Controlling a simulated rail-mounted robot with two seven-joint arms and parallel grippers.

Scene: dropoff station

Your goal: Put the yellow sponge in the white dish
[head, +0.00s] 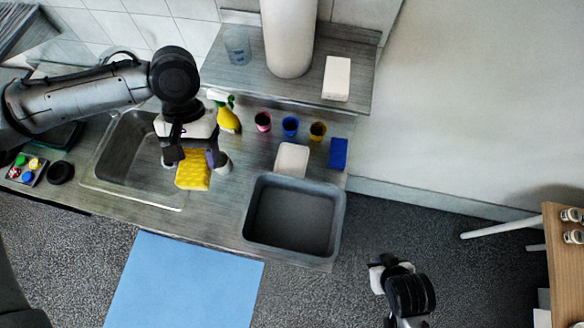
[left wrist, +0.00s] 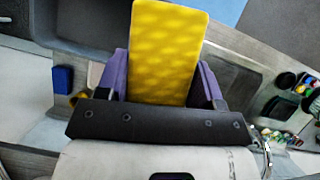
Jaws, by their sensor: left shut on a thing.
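The yellow sponge (head: 193,170) is held in my left gripper (head: 196,155), over the counter at the right side of the sink. In the left wrist view the sponge (left wrist: 165,50) stands between the purple fingers, and the left gripper (left wrist: 165,80) is shut on it. The white dish (head: 292,160) is a small pale rounded rectangle on the counter, to the right of the sponge and just behind the grey tub. It looks empty. My right gripper (head: 381,272) is away from the counter at the lower right, over the floor; its fingers are too unclear to judge.
The grey tub (head: 293,242) sits in front of the dish, and the sink (head: 133,190) lies left. A yellow spray bottle (head: 229,120), pink cup (head: 263,121), blue cup (head: 290,126), yellow cup (head: 317,131) and blue block (head: 338,153) line the back. A shelf (head: 300,92) overhangs behind.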

